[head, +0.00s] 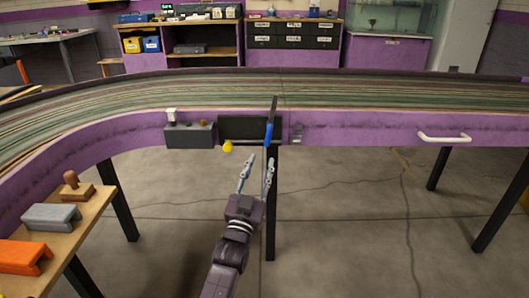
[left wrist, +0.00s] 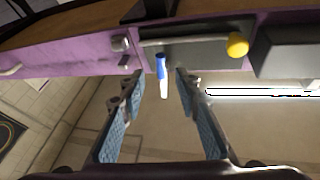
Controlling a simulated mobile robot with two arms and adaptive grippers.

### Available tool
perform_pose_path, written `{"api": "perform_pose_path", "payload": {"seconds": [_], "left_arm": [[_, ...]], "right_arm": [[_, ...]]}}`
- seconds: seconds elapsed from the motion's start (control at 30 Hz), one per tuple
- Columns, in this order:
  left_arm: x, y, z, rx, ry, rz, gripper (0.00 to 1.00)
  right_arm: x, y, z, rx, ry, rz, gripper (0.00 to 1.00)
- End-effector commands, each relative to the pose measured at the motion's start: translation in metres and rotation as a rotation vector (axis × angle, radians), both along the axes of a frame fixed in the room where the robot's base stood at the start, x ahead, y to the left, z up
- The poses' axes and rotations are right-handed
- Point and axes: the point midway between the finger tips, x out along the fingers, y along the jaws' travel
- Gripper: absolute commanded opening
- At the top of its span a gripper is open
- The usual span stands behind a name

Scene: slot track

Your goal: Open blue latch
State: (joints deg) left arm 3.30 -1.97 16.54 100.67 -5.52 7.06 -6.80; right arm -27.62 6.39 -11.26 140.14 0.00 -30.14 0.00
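The blue latch (head: 268,133) is a small blue piece at the purple side wall of the track, beside a dark panel (head: 240,128). In the left wrist view the blue latch (left wrist: 161,67) has a pale lower end. My left gripper (head: 261,160) is open and empty, just below and in front of the latch. In the left wrist view the latch appears between the two spread fingertips (left wrist: 160,80), without clear contact. My right gripper is not in view.
A yellow knob (head: 228,146) and a grey box (head: 189,135) are left of the latch. A white handle (head: 443,137) is on the wall at right. A wooden side table (head: 80,222) with a grey block and an orange block stands at left. Floor below is clear.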

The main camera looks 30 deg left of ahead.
Motion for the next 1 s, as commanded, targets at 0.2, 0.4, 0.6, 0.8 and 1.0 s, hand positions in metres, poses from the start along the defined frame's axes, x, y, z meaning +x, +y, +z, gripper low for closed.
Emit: {"api": "perform_pose_path", "payload": {"seconds": [0.2,0.4,0.6,0.8,1.0], "left_arm": [[-0.021,-0.007,-0.008,-0.001,0.000,0.000,0.30],[-0.024,-0.008,-0.009,0.000,-0.002,-0.001,0.30],[-0.024,-0.008,-0.009,-0.001,-0.001,-0.001,0.30],[-0.024,-0.008,-0.009,-0.001,0.000,-0.001,0.30],[-0.037,-0.048,-0.015,-0.010,0.075,-0.092,0.30]], "right_arm": [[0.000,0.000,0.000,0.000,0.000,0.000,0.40],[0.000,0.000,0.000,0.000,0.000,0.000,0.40],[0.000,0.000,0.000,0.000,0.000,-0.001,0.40],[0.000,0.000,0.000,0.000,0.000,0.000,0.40],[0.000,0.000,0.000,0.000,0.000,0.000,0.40]]}}
